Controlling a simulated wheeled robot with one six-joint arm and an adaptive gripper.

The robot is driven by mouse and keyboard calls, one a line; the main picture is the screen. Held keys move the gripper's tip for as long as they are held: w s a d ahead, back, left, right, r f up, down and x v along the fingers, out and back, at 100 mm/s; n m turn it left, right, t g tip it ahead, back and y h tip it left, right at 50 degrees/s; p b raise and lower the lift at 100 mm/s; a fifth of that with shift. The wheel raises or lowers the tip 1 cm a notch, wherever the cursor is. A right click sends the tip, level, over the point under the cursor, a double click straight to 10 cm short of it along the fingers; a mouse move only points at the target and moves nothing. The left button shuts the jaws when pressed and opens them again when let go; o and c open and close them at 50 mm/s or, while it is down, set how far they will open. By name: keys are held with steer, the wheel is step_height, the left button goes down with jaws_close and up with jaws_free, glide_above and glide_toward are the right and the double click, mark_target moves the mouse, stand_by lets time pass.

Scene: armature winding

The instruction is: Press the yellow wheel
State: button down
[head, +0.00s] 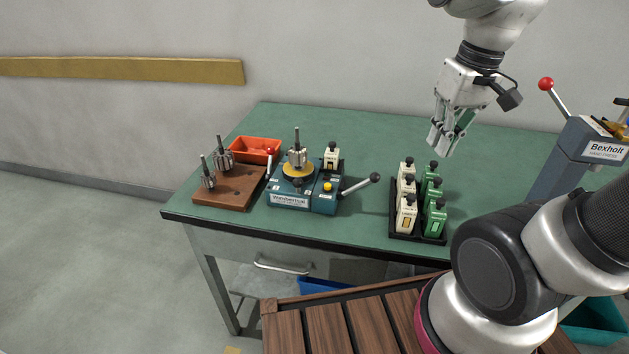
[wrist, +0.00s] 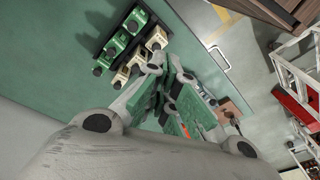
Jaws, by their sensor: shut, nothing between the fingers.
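The yellow wheel (head: 298,172) is a flat disc on top of the blue winding machine (head: 290,198), left of centre on the green table. A metal armature (head: 297,156) stands upright on its middle. A small yellow knob (head: 327,187) sits on the machine's right part. My gripper (head: 440,146) is shut and empty, high above the table, to the right of the machine and apart from it. In the wrist view my gripper's fingers (wrist: 172,80) hide part of the machine, so I cannot make out the wheel there.
A black rack (head: 402,237) of white and green blocks stands between machine and gripper side; the blocks also show in the wrist view (wrist: 128,40). A black-knobbed lever (head: 360,185) juts from the machine. A wooden board (head: 228,188) with armatures, red tray (head: 255,150) and hand press (head: 570,155) stand around.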

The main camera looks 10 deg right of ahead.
mark_target(301, 172)
steer(key=w+a+f+m+y, duration=0.1)
steer(key=w+a+f+m, duration=0.3)
steer(key=w+a+m, duration=0.2)
steer(key=w+a+f+m+g+y, duration=0.1)
steer(key=w+a+f+m+y, duration=0.1)
steer(key=w+a+f+m, duration=0.2)
steer(key=w+a+m, duration=0.3)
steer(key=a+m, duration=0.4)
steer(key=m, duration=0.2)
steer(key=shift+w+f+m+y, duration=0.15)
steer(key=shift+f+m+y, duration=0.15)
steer(key=shift+m, duration=0.1)
steer(key=x, duration=1)
